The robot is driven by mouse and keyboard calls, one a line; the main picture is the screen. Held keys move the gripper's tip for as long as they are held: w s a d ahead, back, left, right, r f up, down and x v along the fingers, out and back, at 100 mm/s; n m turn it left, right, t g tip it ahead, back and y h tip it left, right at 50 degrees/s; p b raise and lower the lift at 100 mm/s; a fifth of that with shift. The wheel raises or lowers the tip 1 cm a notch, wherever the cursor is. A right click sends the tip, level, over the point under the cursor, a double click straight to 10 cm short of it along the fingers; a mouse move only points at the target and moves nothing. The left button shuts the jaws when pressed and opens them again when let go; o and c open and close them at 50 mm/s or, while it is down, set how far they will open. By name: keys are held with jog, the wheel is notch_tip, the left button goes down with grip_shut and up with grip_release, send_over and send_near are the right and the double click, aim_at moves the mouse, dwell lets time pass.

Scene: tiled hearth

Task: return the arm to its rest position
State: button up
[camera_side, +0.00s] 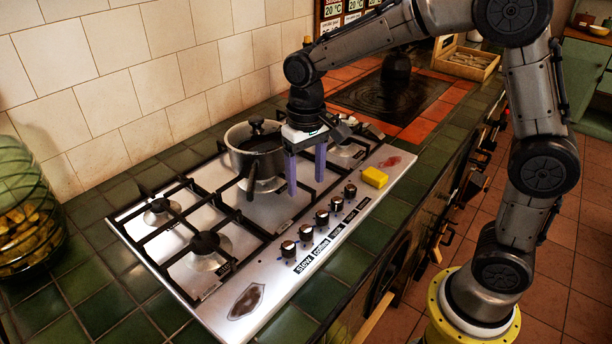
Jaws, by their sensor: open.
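My gripper (306,182) hangs over the gas hob, with its two purple fingers pointing down and spread apart. It is open, with nothing between the fingers. The fingers are in front of and to the right of a metal pot (262,160) with a dark lid and knob. I cannot tell whether the fingertips touch the hob. My arm arches from its yellow base at the lower right, up and over to the hob.
The steel hob (270,285) carries black grates, several knobs (305,233) and a yellow sponge (375,177). A dark kettle (396,68) stands on a black plate behind. A green glass jar (25,215) is at left. Green tiled counter (100,300) lies bare in front.

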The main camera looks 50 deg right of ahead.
jog(key=s+d+r+t, duration=0.3)
jog(key=s+r, duration=0.5)
jog(key=r, duration=0.2)
jog(key=s+d+f+n+t, duration=0.1)
jog(key=s+f+n+t, duration=0.1)
jog(key=s, duration=1)
jog(key=shift+s+f+n+t, duration=0.3)
jog(key=shift+f, duration=0.3)
